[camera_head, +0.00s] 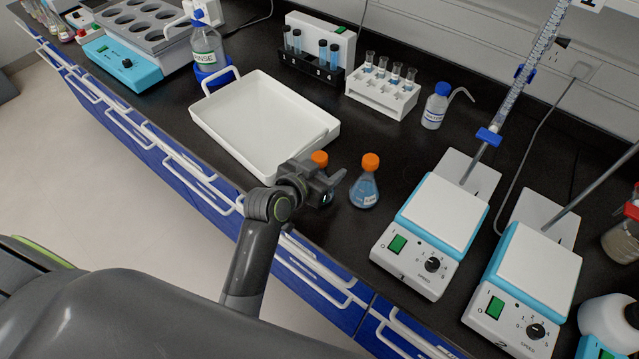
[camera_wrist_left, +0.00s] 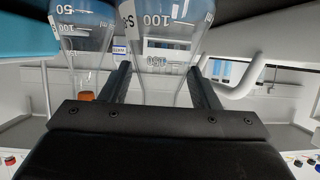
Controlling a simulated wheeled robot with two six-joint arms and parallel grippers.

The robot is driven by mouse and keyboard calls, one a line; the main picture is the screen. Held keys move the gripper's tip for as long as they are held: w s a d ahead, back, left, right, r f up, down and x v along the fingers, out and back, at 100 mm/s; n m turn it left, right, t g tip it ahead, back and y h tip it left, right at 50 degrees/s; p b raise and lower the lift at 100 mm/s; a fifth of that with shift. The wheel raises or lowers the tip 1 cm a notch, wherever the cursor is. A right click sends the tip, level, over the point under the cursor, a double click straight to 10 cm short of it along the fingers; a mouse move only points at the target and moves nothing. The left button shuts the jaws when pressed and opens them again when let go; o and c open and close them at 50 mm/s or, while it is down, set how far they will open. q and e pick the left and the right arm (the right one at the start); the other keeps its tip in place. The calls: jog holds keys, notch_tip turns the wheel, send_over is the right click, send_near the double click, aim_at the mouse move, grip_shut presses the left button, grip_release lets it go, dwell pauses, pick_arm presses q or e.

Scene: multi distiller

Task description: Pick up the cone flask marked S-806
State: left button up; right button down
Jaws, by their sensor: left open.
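Two cone flasks with orange caps and bluish liquid stand on the black bench. One flask (camera_head: 366,186) stands clear to the right of my left gripper (camera_head: 328,186). The other flask's orange cap (camera_head: 320,158) shows just behind the gripper, which hides most of its body. In the left wrist view, a flask (camera_wrist_left: 160,32) stands between the spread fingers of my left gripper (camera_wrist_left: 160,72), with a partly cut-off label starting "S". Its full number cannot be read. The second flask (camera_wrist_left: 85,42) shows to the left, outside the fingers. My right gripper is not in view.
A white tray (camera_head: 215,124) lies behind and left of the gripper. Two hotplate stirrers, one nearer (camera_head: 437,215) and one farther right (camera_head: 535,262), stand to the right. A white tube rack (camera_head: 372,96) and a wash bottle (camera_head: 435,108) stand at the back.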

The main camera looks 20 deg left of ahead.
pick_arm(q)
jog(key=c, duration=1.1)
